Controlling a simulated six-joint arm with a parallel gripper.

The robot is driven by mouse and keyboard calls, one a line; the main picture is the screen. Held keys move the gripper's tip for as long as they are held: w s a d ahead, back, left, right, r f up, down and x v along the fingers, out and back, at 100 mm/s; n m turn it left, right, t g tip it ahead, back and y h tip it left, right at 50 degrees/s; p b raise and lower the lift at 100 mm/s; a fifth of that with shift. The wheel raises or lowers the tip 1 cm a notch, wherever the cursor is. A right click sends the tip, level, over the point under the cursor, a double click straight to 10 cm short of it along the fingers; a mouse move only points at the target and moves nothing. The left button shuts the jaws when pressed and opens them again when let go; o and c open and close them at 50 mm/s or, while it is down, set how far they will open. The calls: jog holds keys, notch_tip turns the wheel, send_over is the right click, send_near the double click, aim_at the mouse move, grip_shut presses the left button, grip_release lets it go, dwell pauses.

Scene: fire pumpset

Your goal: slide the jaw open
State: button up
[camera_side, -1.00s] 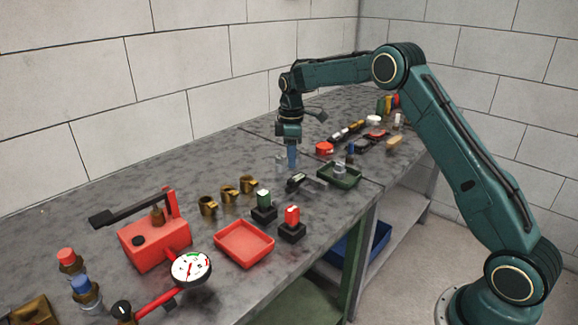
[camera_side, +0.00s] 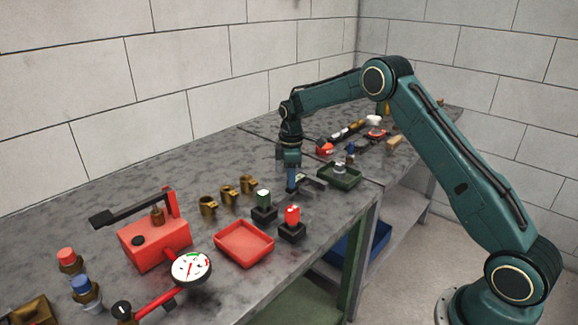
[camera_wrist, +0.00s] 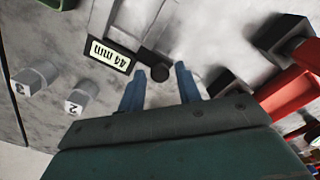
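A caliper-like tool (camera_side: 312,182) lies on the grey bench; in the wrist view its pale metal bar and jaw (camera_wrist: 148,22) run toward the top edge. Its display (camera_wrist: 108,53) reads "44 mm", upside down in that view. A small dark round knob (camera_wrist: 153,71) sits beside the display. My gripper (camera_side: 291,190) points down at the caliper's left end. In the wrist view its two blue fingers (camera_wrist: 160,69) are apart, with the knob between or just beyond the tips. Whether they touch it I cannot tell. The caliper's far end is cut off in the wrist view.
Two grey blocks marked 3 (camera_wrist: 35,78) and 2 (camera_wrist: 82,97) stand nearby. A green tray (camera_side: 352,183) is to the right.

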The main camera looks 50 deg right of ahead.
aim_at(288, 190)
grip_shut()
jog(key=shift+a, duration=0.8)
jog(key=shift+o, duration=1.5)
grip_release()
jog(key=shift+r, duration=0.15)
notch_tip(288, 190, up, 14)
